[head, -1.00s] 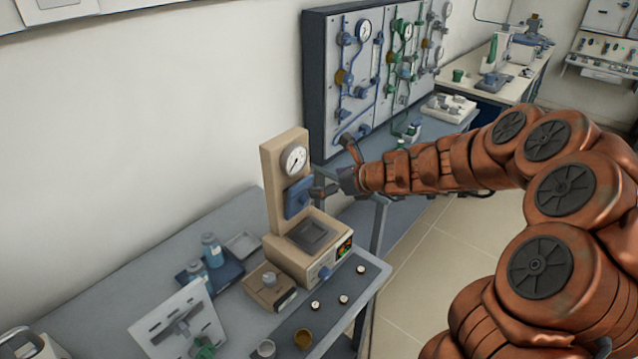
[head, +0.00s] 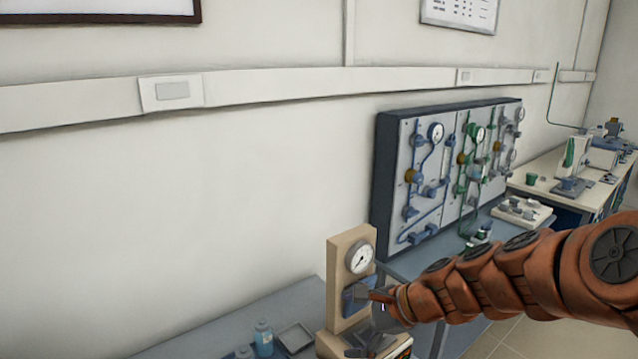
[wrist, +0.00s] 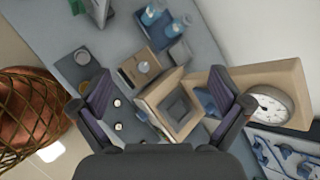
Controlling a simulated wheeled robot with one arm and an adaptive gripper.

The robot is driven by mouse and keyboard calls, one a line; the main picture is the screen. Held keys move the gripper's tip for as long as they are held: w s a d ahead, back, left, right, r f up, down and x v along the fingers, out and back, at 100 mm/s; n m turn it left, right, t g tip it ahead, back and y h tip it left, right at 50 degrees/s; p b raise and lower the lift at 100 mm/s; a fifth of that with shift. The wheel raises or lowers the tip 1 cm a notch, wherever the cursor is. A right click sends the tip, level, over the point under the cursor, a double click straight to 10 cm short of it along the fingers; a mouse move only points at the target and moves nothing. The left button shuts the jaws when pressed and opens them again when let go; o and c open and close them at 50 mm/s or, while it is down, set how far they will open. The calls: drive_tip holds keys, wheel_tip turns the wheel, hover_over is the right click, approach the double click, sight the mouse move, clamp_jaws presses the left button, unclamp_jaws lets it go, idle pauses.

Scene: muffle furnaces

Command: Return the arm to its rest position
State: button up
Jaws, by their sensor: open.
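My gripper (head: 374,305) is at the end of my orange-brown arm in the head view, in front of the beige furnace unit (head: 347,247) with its round gauge. In the wrist view my gripper (wrist: 163,115) is open, its two dark fingers spread wide with nothing between them. The beige unit also shows in the wrist view (wrist: 262,75), below the fingers, with its square dark plate (wrist: 178,109) between them in the picture. I cannot tell the exact gap between the fingers and the unit. The arm is stretched out from the right side of the head view.
A small beige box (wrist: 140,68) sits near the unit. A panel of gauges and pipes (head: 400,188) stands against the wall. Floor (head: 487,338) shows under the arm.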

drive_tip(key=s+f+n+g+h, duration=0.1)
drive_tip(key=s+n+g+h, duration=0.1)
drive_tip(key=s+n, duration=0.45)
drive_tip(key=s+f+n+g+h, duration=0.1)
drive_tip(key=s+f+n+g, duration=0.15)
drive_tip(key=s, duration=0.65)
drive_tip(key=s+d+n+g+h, duration=0.2)
drive_tip(key=s+d+n+h, duration=0.3)
drive_tip(key=s+d, duration=0.6)
drive_tip(key=shift+s+d+f+n+h, duration=0.15)
drive_tip(key=shift+s+n+h, duration=0.15)
drive_tip(key=shift+s+n, duration=0.8)
